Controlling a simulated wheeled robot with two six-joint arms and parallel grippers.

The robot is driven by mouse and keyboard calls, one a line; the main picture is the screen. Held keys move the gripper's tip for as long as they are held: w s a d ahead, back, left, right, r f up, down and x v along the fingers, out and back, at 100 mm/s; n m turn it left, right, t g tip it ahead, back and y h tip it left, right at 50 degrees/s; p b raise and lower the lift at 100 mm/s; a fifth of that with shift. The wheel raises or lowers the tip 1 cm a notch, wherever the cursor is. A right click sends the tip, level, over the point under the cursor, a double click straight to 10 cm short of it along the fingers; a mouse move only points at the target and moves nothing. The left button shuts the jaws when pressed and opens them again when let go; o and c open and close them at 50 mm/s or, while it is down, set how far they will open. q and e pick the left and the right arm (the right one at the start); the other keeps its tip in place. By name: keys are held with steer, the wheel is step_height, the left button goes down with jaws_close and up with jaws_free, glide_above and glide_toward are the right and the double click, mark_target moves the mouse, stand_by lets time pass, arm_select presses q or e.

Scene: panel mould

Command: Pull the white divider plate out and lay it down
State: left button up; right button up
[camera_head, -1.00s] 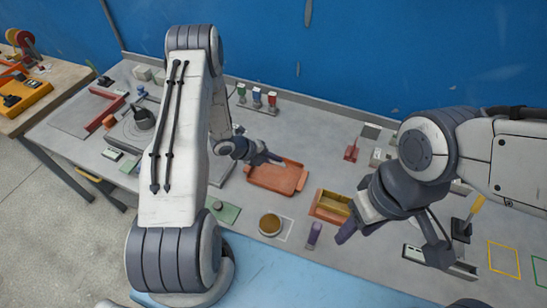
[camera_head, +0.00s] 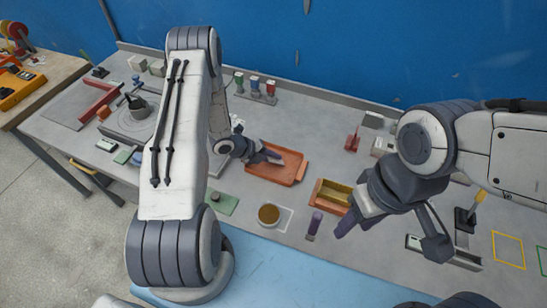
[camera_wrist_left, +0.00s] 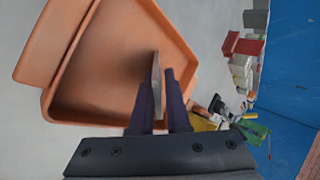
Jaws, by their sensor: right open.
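A thin whitish-grey plate (camera_wrist_left: 156,80), seen nearly edge-on in the left wrist view, stands between the dark fingers of my left gripper (camera_wrist_left: 160,95). The fingers look closed on it. I take it for the white divider plate. My right gripper (camera_head: 390,238) is wide open and empty above the table's front right.
An orange box with yellow inside (camera_head: 331,196) stands right of the tray. A round brown-topped dish (camera_head: 268,214) and a purple item (camera_head: 314,224) are near the front edge. Coloured bottles (camera_head: 254,84) stand behind. Yellow and green outlines mark bare table at right.

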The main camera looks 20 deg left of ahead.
arm_select(q)
steer(key=shift+o, duration=1.3)
steer(key=b+v, duration=0.3)
steer(key=v, duration=0.8)
steer(key=w+d+r+n+y+b, duration=0.1)
steer(key=w+d+r+n+y, duration=0.3)
steer(key=w+d+r+n, duration=0.15)
steer(key=s+d+r+n+y+b, duration=0.1)
steer(key=s+d+r+n+y, duration=0.1)
steer(key=s+d+r+n, duration=0.3)
steer(key=s+d+r+n+g, duration=0.1)
steer(key=s+d+n+g, duration=0.1)
steer(key=s, duration=0.6)
steer(key=s+d+r+n+g+b, duration=0.1)
steer(key=s+d+n, duration=0.3)
steer(key=s, duration=0.4)
steer(key=s+d+r+n+g+b, duration=0.1)
steer(key=s+d+r+n+g, duration=0.2)
steer(key=s+d, duration=0.2)
steer(key=s, duration=0.3)
steer(key=shift+s+n+h, duration=0.3)
steer(key=shift+s+n, duration=0.05)
